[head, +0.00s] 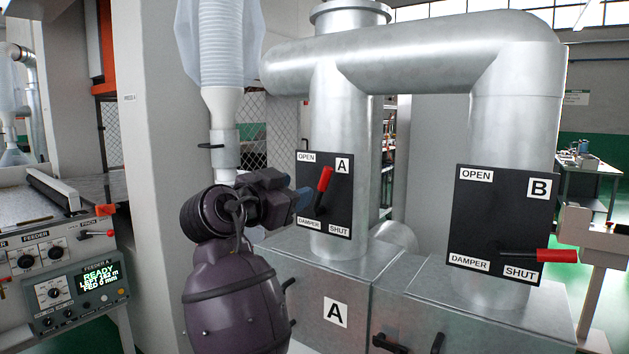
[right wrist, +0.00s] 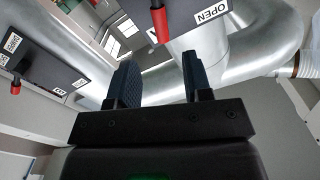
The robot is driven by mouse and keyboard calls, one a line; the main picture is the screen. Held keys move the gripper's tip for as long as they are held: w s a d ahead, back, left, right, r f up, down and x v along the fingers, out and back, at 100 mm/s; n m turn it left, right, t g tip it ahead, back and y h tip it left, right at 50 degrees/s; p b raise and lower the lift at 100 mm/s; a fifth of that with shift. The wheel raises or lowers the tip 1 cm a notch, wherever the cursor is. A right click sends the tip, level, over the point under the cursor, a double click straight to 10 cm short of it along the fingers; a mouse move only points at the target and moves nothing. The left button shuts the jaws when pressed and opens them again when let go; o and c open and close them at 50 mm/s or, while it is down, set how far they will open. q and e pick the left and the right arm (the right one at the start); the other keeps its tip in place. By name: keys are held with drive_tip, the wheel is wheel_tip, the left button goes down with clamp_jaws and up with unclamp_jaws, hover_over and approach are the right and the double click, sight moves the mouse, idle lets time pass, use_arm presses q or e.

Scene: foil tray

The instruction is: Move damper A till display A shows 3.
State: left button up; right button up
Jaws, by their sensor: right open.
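Damper A has a black panel (head: 340,215) on the left vertical duct, marked OPEN at top left and SHUT at bottom right. Its red-handled lever (head: 325,179) points up, leaning slightly right. My right gripper (head: 300,199) is just left of the panel, open and empty, with its fingers toward the lever. In the right wrist view a red handle (right wrist: 160,26) on a panel marked OPEN shows beyond the gap between the open fingers (right wrist: 160,66), apart from them. I can make out no display marked A. My left gripper is not in view.
Damper B's panel (head: 492,215) is on the right duct, its red handle (head: 556,256) pointing right. A metal box (head: 300,283) marked A stands below damper A. A feeder console (head: 55,262) with a lit READY screen (head: 99,275) is at left. A white hose (head: 222,60) hangs above my right arm.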

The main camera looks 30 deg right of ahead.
sight(322, 181)
drive_tip(key=p+x, duration=0.2)
drive_tip(key=x, duration=0.7)
drive_tip(key=shift+w+d, duration=0.1)
drive_tip(key=shift+d, duration=0.2)
drive_tip(key=shift+w+d, duration=0.25)
drive_tip(key=shift+d, duration=0.25)
drive_tip(key=shift+c, duration=0.3)
clamp_jaws()
